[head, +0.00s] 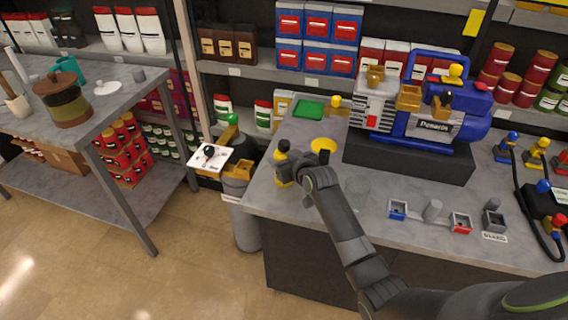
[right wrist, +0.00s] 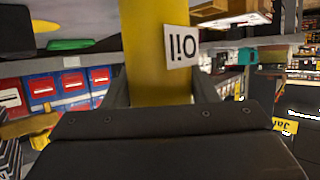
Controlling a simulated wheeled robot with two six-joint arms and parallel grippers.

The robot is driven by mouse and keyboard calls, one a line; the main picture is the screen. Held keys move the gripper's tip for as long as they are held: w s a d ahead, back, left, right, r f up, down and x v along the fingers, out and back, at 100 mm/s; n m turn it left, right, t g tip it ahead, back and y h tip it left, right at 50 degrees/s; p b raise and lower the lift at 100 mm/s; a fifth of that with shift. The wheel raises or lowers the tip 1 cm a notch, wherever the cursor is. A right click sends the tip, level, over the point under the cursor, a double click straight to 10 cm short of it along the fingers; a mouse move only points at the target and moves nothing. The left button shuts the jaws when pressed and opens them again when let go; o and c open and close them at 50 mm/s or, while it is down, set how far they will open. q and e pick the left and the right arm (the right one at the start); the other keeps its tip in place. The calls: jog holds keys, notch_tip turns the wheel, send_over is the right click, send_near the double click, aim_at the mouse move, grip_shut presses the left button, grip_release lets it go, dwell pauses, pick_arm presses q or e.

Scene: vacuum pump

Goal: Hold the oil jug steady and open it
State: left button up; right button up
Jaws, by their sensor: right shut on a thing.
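The yellow oil jug (head: 281,181) stands near the left front corner of the grey workbench, with a dark cap (head: 284,145) on top. My right gripper (head: 290,168) is at the jug from its right side and is shut on it. In the right wrist view the yellow jug body (right wrist: 156,60) with its "Oil" label (right wrist: 181,47) sits between the two fingers. The label appears upside down there. The gripper and wrist hide part of the jug in the head view. My left gripper is not in view.
A yellow funnel (head: 323,145) is behind my right wrist, and a clear glass (head: 357,193) stands to its right. The blue pump (head: 430,120) sits on a dark block (head: 400,162). A bin (head: 243,222) stands left of the workbench. Another table (head: 30,122) is at far left.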

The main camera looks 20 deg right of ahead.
aim_at(283, 143)
notch_tip(283, 143, up, 9)
jog(key=shift+r+b, duration=0.2)
jog(key=shift+b, duration=0.35)
jog(key=shift+a+r, duration=0.1)
jog(key=shift+r, duration=0.4)
jog(key=s+r+m+h, duration=0.1)
jog(key=s+r, duration=0.5)
jog(key=s, duration=0.2)
jog(key=s+r+m+h, duration=0.1)
jog(key=s+r, duration=0.5)
jog(key=s, duration=0.3)
jog(key=shift+s+r+h, duration=0.15)
jog(key=shift+s+h, duration=0.05)
jog(key=shift+h, duration=0.1)
jog(key=shift+a, duration=0.1)
